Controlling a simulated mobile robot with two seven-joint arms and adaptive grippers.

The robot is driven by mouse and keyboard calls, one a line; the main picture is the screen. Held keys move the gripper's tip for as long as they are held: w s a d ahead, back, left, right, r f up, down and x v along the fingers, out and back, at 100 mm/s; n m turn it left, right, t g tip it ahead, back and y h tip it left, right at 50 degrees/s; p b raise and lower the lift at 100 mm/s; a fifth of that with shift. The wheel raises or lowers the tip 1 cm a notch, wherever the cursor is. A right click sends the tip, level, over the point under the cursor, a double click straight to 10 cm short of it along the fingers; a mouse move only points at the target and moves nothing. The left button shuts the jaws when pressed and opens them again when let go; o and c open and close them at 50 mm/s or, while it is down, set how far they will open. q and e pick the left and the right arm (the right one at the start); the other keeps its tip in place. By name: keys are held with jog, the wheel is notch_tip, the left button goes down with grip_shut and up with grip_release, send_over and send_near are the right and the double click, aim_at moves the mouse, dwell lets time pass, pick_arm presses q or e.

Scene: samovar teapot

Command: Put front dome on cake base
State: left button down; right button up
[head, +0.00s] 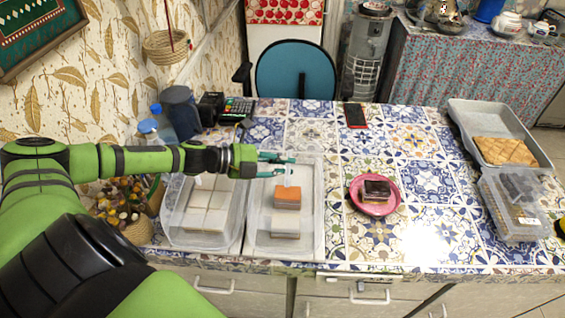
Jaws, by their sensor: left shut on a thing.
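My left gripper (290,168) comes in from the left above the right-hand of two long clear cake boxes. It is shut on the small pale knob of a clear dome (316,190). The dome is see-through, so its lower edge is hard to make out. Under it is a long pale cake base (259,243) with an orange-topped cake piece (287,197) and another piece (285,226) in front. I cannot tell whether the dome touches the base or hangs just above it.
A second clear box (172,225) with pale cake squares stands close on the left. A pink plate (359,203) with dark cake is to the right. A clear box (493,213) and tray (467,110) stand far right. A phone (355,115) lies behind; the tiled table between is free.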

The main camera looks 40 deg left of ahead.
pick_arm(q)
jog(key=shift+f, duration=0.4)
dwell(1.0)
jog(key=c, duration=1.1)
grip_release()
jog(key=shift+s, duration=0.1)
jog(key=shift+v, duration=3.25)
jog(key=shift+s+a+r, duration=0.25)
jog(key=shift+s+a, duration=0.05)
jog(key=shift+v, duration=2.25)
